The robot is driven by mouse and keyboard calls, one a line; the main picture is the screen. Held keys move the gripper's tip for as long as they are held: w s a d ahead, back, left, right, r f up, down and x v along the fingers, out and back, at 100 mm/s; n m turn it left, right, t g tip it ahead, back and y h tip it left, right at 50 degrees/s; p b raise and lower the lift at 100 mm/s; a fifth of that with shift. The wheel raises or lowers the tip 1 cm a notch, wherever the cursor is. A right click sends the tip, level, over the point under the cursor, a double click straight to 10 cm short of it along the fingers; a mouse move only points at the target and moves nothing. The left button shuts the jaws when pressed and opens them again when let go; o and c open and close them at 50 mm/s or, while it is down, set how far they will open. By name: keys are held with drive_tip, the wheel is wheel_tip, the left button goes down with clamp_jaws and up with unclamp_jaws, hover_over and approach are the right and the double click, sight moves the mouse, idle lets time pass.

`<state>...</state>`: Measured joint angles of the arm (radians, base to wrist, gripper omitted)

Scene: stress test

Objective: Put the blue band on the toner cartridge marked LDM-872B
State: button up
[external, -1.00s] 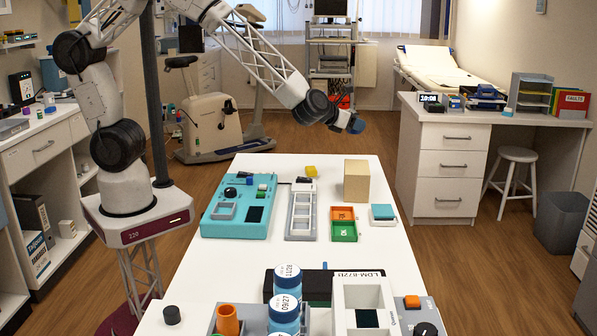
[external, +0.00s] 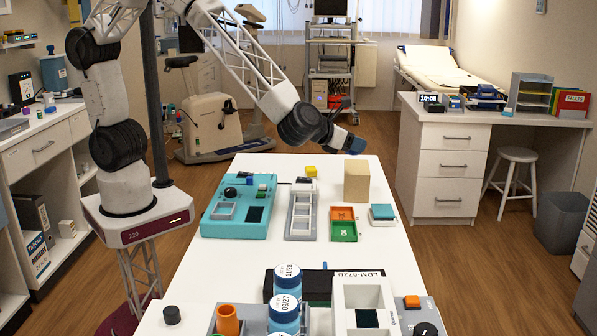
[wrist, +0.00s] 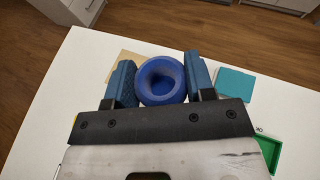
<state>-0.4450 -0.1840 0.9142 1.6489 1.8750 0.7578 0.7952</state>
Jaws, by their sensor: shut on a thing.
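My gripper (external: 352,143) hangs over the far end of the white table in the external view. In the wrist view its two blue fingers are shut on a round blue band (wrist: 163,99), which has a hollow centre. The toner cartridge (external: 318,286) is a dark, long body at the near end of the table, with a white label reading LDM-872B (external: 360,273). It is partly hidden by blue-capped bottles and a white frame in front. My gripper is far from it, at the other end of the table.
A tan block (external: 357,182) stands below and near my gripper. A teal device (external: 235,215), a grey slotted rack (external: 301,212), and orange (external: 342,213) and green (external: 344,232) trays lie mid-table. Bottles (external: 285,310) and a white frame (external: 345,292) crowd the near end.

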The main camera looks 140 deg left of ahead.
drive_tip(key=w+d, duration=0.3)
drive_tip(key=d, duration=0.9)
drive_tip(key=w+d, duration=0.2)
drive_tip(key=d, duration=1.1)
drive_tip(key=w+d, duration=0.3)
drive_tip(key=d, duration=0.9)
wheel_tip(320, 180, down, 6)
drive_tip(key=shift+m+t, duration=0.3)
drive_tip(key=shift+m, duration=0.1)
drive_tip(key=shift+w+f, duration=0.1)
hover_over(326, 275)
drive_tip(key=shift+f, duration=0.75)
drive_tip(key=shift+f, duration=0.1)
drive_tip(key=shift+f, duration=1.65)
